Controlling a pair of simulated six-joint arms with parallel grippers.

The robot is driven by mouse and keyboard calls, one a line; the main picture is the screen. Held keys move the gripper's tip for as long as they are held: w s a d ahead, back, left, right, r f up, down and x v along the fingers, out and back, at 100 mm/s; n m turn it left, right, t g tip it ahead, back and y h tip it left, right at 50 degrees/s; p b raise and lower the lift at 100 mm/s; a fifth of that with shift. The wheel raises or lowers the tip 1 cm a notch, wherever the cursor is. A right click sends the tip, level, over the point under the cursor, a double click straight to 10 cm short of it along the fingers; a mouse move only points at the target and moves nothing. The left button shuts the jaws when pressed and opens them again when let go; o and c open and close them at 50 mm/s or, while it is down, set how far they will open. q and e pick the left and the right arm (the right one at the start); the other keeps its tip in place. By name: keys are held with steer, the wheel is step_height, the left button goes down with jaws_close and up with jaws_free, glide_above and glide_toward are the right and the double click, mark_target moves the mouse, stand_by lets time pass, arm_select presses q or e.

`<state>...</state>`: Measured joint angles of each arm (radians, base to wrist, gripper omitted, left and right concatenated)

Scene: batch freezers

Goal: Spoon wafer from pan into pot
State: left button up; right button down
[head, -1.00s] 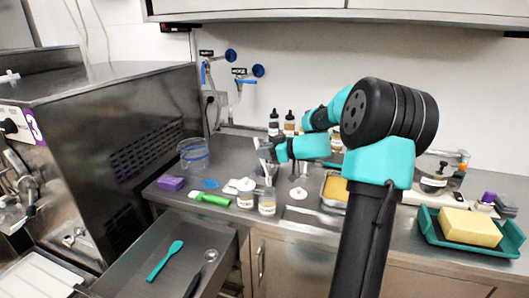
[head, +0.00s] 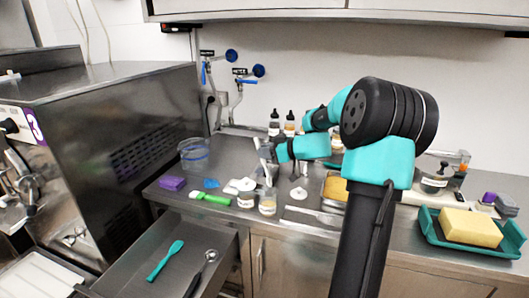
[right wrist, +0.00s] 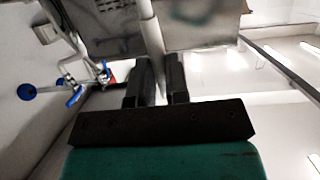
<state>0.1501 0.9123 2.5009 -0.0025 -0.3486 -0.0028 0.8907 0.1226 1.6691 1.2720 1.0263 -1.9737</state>
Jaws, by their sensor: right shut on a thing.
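My right gripper (head: 272,154) is above the counter behind the small jars, its fingers shut on a pale rod-like handle (right wrist: 150,32) that shows between them in the right wrist view. The far end of this handle is not clear, so I cannot tell if it is a spoon. A steel pan (head: 322,200) with tan contents stands on the counter to the right of the gripper, partly hidden by my arm. Small labelled pots stand at the front edge, one on the left (head: 246,200) and one on the right (head: 267,208). I cannot make out a separate wafer piece. My left gripper is out of view.
An open drawer (head: 215,235) in front holds a teal spatula (head: 165,260) and a dark-handled scoop (head: 211,256). A clear tub (head: 194,155), purple block (head: 172,183) and green-handled tool (head: 211,198) lie left. A teal tray (head: 440,240) with a yellow sponge (head: 470,226) is right.

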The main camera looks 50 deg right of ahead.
steer(key=shift+w+a+f+g+h, duration=0.45)
steer(key=shift+w+f+g, duration=0.25)
steer(key=shift+w+g, duration=0.65)
steer(key=shift+w+a+f+g+h, duration=0.4)
steer(key=shift+w+f+g, duration=0.3)
steer(key=shift+w+g, duration=0.65)
steer(key=shift+w+a+f+g+h, duration=0.45)
steer(key=shift+w+f+g, duration=0.25)
steer(key=shift+w+g, duration=0.6)
steer(key=f+g, duration=0.1)
steer(key=w+f+g+h, duration=0.1)
steer(key=g, duration=0.1)
steer(key=f+g, duration=0.1)
steer(key=f, duration=0.1)
steer(key=shift+w+a, duration=0.25)
steer(key=shift+w, duration=0.05)
steer(key=shift+w+g+h, duration=0.1)
steer(key=shift+g+h, duration=0.2)
steer(key=shift+g, duration=0.1)
steer(key=shift+r, duration=1.2)
